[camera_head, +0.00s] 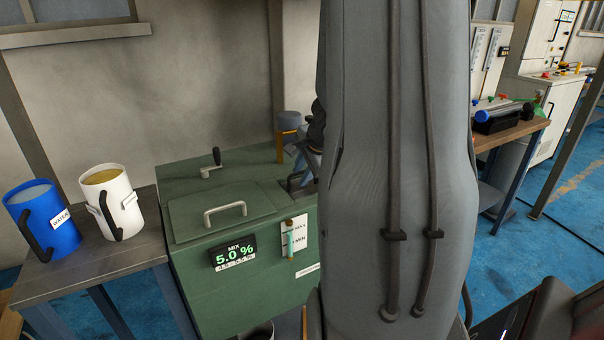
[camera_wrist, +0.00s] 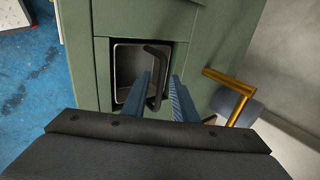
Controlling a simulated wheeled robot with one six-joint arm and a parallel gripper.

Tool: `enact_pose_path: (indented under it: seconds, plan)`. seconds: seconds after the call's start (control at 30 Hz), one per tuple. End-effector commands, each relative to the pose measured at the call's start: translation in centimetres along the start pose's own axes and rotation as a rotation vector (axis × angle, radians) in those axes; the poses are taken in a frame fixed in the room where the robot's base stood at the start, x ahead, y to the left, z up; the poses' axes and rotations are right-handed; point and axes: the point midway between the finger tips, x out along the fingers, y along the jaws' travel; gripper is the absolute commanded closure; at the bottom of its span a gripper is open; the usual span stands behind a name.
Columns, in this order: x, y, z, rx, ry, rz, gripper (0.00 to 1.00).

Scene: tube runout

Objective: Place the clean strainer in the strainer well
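In the wrist view, a grey metal strainer basket (camera_wrist: 127,65) with a bent black handle (camera_wrist: 159,52) sits inside the square strainer well (camera_wrist: 113,92) in the green tank top. The basket looks low in the opening, with a dark gap around part of its edge. My gripper (camera_wrist: 166,76) is above the well, its two blue fingers apart. The lower end of the handle shows between them, close to the left finger; I cannot tell whether they touch. In the head view my arm hides most of the gripper and the well.
The green tank (camera_head: 190,262) has a lid with a handle (camera_head: 225,212) and a 5.0 % display (camera_head: 233,253). A gold bracket (camera_wrist: 236,88) with a grey cylinder stands beside the well. Blue (camera_head: 42,215) and white (camera_head: 110,205) jugs stand on the left table.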

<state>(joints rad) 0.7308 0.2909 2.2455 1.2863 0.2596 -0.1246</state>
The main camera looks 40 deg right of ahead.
Motion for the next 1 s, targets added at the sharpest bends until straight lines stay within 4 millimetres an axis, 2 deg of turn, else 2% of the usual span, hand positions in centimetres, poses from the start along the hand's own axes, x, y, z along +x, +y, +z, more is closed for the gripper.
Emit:
enact_pose_path:
  seconds: [0.27, 0.7, 0.83, 1.0]
  plan:
    - [-0.7, -0.2, 0.0, -0.001, 0.001, -0.001, 0.74]
    - [-9.4, -0.3, -0.1, -0.001, 0.002, -0.002, 0.74]
    - [-11.1, -0.3, 0.0, -0.001, 0.001, -0.002, 0.74]
    - [-12.1, -0.1, 0.0, 0.0, 0.001, 0.0, 0.74]
